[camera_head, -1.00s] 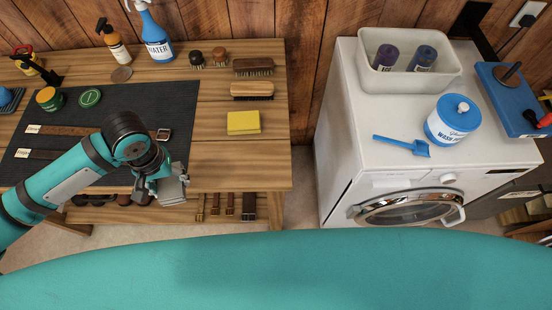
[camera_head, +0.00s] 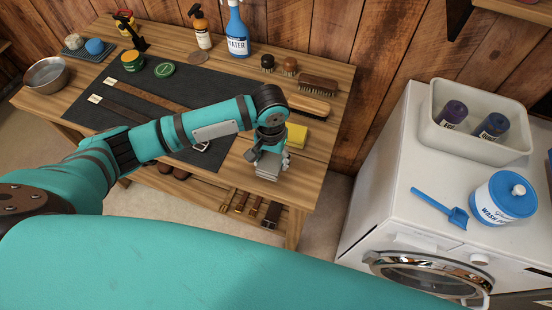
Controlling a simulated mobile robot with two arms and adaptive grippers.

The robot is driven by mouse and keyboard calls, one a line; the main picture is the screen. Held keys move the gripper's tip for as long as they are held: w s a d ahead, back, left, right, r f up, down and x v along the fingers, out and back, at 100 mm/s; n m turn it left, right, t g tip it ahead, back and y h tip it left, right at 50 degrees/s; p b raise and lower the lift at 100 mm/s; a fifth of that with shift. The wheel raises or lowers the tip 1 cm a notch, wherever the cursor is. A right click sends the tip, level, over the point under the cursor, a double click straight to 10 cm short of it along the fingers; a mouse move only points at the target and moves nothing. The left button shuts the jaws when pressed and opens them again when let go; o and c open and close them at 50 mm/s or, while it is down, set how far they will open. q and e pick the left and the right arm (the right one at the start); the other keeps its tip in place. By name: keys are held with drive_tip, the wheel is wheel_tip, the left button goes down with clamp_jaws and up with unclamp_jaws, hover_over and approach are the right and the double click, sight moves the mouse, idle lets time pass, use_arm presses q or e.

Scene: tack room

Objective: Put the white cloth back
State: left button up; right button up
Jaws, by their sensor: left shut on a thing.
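My left gripper (camera_head: 268,152) comes in over the front right part of the wooden workbench (camera_head: 325,149). It points down and is shut on a small, folded, pale grey-white thing that looks like the white cloth (camera_head: 268,171). The cloth hangs under the fingers close to the bench's front edge; I cannot tell whether it touches the wood. The gripper partly hides a yellow cloth or sponge (camera_head: 297,136) just behind it. My right gripper is not in view.
The bench holds a dark mat (camera_head: 125,75) with leather straps, brushes (camera_head: 318,86), a blue water bottle (camera_head: 237,32) and a metal bowl (camera_head: 46,75). A white washer (camera_head: 405,180) at right carries a white bin (camera_head: 468,142), blue scoop (camera_head: 437,207) and washing powder tub (camera_head: 503,197).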

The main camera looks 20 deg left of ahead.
sight(275, 163)
use_arm(q)
drive_tip(key=shift+w+d+f, duration=0.15)
drive_tip(key=shift+w+d, duration=0.2)
drive_tip(key=shift+w, duration=0.35)
wheel_tip(275, 163, down, 3)
drive_tip(key=shift+r+p, duration=0.1)
drive_tip(key=shift+p, duration=0.5)
drive_tip(key=shift+f, duration=0.3)
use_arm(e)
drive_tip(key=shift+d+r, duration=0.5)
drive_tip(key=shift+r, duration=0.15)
use_arm(q)
drive_tip(key=shift+f, duration=0.2)
drive_tip(key=o, duration=0.9)
drive_tip(key=shift+o, duration=1.2)
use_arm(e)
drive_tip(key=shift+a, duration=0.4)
use_arm(q)
drive_tip(key=shift+r, duration=0.2)
wheel_tip(275, 163, up, 12)
drive_tip(key=shift+b, duration=1.05)
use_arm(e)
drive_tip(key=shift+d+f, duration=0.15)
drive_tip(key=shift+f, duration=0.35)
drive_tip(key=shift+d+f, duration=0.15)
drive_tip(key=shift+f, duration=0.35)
